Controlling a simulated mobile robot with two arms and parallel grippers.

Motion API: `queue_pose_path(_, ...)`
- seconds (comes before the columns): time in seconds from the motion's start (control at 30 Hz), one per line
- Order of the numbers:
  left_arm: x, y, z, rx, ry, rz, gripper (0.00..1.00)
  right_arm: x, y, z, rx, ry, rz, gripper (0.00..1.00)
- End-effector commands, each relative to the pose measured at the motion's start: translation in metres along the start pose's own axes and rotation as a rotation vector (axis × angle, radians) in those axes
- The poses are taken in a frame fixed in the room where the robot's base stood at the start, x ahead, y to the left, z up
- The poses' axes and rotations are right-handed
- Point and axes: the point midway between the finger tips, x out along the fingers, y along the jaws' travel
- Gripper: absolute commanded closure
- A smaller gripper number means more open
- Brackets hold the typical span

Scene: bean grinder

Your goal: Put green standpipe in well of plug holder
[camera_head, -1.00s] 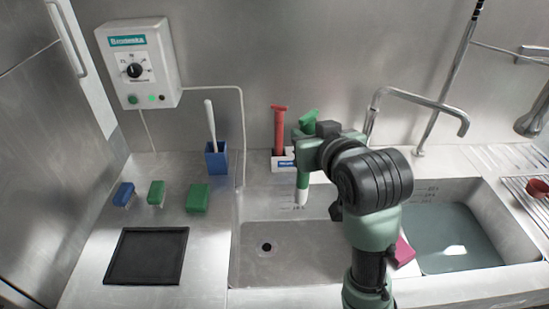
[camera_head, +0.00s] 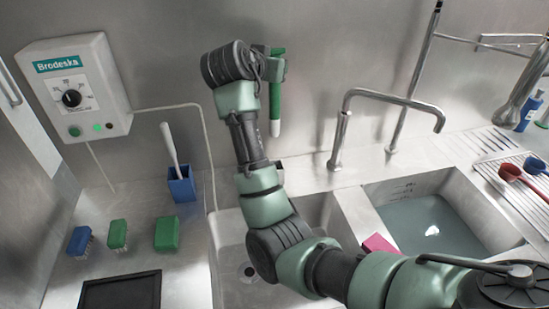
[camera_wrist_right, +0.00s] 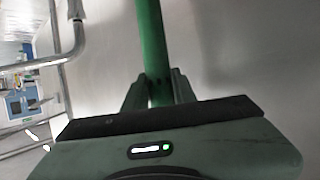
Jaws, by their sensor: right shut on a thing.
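My right gripper (camera_head: 272,69) is shut on the green standpipe (camera_head: 276,98), high in front of the back wall in the head view. The standpipe hangs nearly upright with its white lower end downward, clear of the counter. In the right wrist view the standpipe (camera_wrist_right: 151,38) runs between the two fingers of my right gripper (camera_wrist_right: 158,88). The plug holder and the red standpipe do not show now; my right arm covers that part of the counter. My left gripper is not in view.
A tap (camera_head: 345,120) stands right of the arm, behind the water-filled sink (camera_head: 425,222). A blue holder (camera_head: 182,188) with a white-handled brush stands at left. A control box (camera_head: 75,88) hangs on the wall. Green and blue brushes lie on the left counter.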

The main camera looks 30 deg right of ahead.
Motion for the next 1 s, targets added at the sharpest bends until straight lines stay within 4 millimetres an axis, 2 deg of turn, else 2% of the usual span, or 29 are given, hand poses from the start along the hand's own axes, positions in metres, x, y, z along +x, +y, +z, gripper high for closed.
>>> queue_pose_path(0.4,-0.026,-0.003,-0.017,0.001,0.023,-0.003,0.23,0.040,0.002,0.101,-0.008,-0.003,0.001,1.00)
queue_pose_path(0.5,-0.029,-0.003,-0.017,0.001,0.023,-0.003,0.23,0.047,0.001,0.117,-0.006,-0.002,0.000,1.00)
queue_pose_path(0.73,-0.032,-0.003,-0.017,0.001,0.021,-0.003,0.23,0.055,0.001,0.137,-0.004,-0.001,-0.001,1.00)
queue_pose_path(1.0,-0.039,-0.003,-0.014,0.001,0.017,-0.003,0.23,0.068,0.001,0.169,-0.004,-0.001,-0.002,1.00)
